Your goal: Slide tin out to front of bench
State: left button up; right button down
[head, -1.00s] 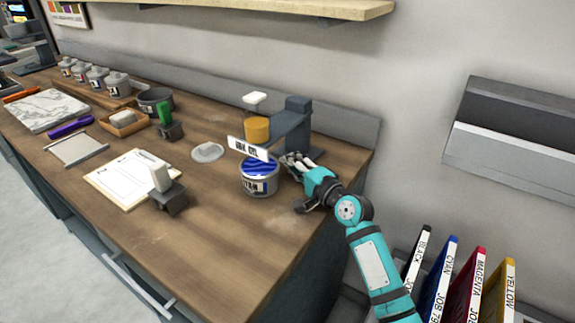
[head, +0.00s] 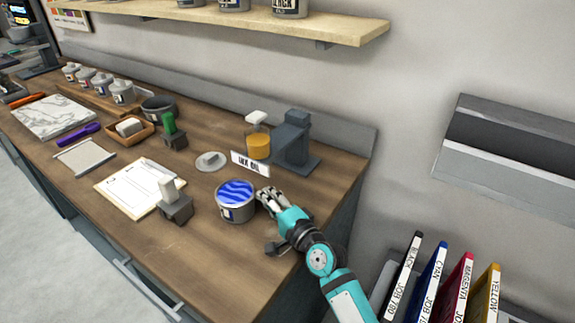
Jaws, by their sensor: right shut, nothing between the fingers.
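The tin (head: 236,211) is a round grey can, open at the top and showing blue ink. It stands upright on the wooden bench (head: 230,265), left of and in front of the oil stand. My right gripper (head: 266,196) is shut with nothing in it. Its fingers are at the tin's right side, very close to or touching the wall; the exact contact is hard to tell. My left gripper is not in view.
Behind the tin are the grey stand (head: 291,138), an amber oil container (head: 257,147) and an oil label (head: 250,163). A round lid (head: 211,161) lies behind left. A stamp (head: 174,205) and clipboard (head: 133,187) are left. Bench in front is clear.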

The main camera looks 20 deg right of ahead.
aim_at(246, 210)
jog(key=s+a, duration=0.2)
jog(key=s+a+p, duration=0.1)
jog(key=s+a, duration=0.1)
jog(key=a, duration=0.1)
jog(key=shift+p, duration=0.3)
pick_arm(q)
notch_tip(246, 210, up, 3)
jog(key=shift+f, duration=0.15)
pick_arm(e)
jog(key=shift+w, duration=0.1)
dwell(0.4)
